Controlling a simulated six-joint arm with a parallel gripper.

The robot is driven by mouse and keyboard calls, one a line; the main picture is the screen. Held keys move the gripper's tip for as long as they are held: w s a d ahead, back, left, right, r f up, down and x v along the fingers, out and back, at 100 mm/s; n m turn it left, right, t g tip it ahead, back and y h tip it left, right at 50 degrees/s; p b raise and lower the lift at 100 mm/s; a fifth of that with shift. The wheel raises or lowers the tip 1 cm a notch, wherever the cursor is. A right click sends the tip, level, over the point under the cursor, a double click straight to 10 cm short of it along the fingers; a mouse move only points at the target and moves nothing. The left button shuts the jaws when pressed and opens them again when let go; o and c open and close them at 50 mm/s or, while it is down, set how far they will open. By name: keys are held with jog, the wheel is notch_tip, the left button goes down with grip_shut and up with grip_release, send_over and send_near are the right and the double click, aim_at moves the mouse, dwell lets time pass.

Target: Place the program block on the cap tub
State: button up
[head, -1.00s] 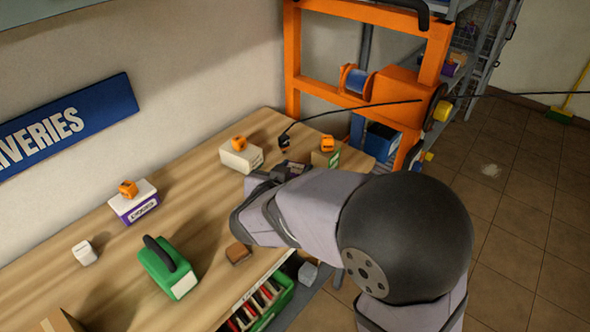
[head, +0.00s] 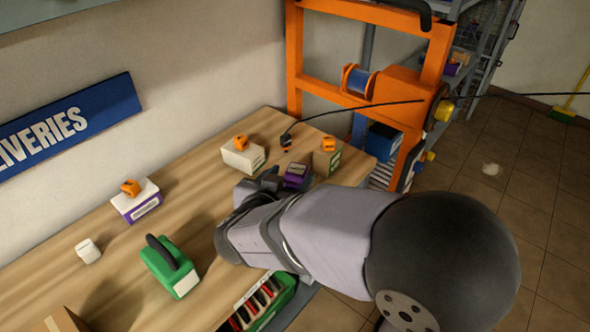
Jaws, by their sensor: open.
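No thing here carries a label that I can read as program block or cap tub. A small white block (head: 88,250) stands alone at the left of the wooden bench. A small purple box with a dark top (head: 296,175) stands near the right end of the bench, just right of my gripper; it may be the tub, but I cannot tell. My gripper (head: 262,183) is over the bench, its dark jaws open, and I see nothing held between them. My forearm hides part of the bench's front edge.
A green case with a black handle (head: 172,266) stands on the bench. Boxes with orange pieces on top stand at the left (head: 136,206), the back (head: 243,155) and the right (head: 327,160). An orange frame (head: 296,60) rises beyond the bench. Wood between the left and back boxes is clear.

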jog(key=v, duration=0.6)
jog(key=shift+s+r, duration=0.15)
jog(key=shift+s, duration=0.15)
jog(key=shift+w+a+p, duration=0.1)
jog(key=shift+a+p, duration=0.1)
jog(key=shift+p, duration=0.1)
jog(key=w+a+n+y+p, duration=0.2)
jog(key=w+a+y+p, duration=0.1)
jog(key=w+y, duration=0.2)
jog(key=s+d+f+n+g+p, duration=0.1)
jog(key=s+d+f+g+p, duration=0.1)
jog(key=s+d+f+g, duration=0.2)
jog(key=s+d+f+n+g+p, duration=0.1)
jog(key=s+d+f+g+p, duration=0.1)
jog(key=s+d+f+g, duration=0.3)
jog(key=s+d+g, duration=0.3)
jog(key=s+d, duration=0.4)
jog(key=s, duration=0.4)
jog(key=shift+s+d+n+g+p, duration=0.15)
jog(key=shift+d+n+g+p, duration=0.15)
jog(key=shift+d+p, duration=0.1)
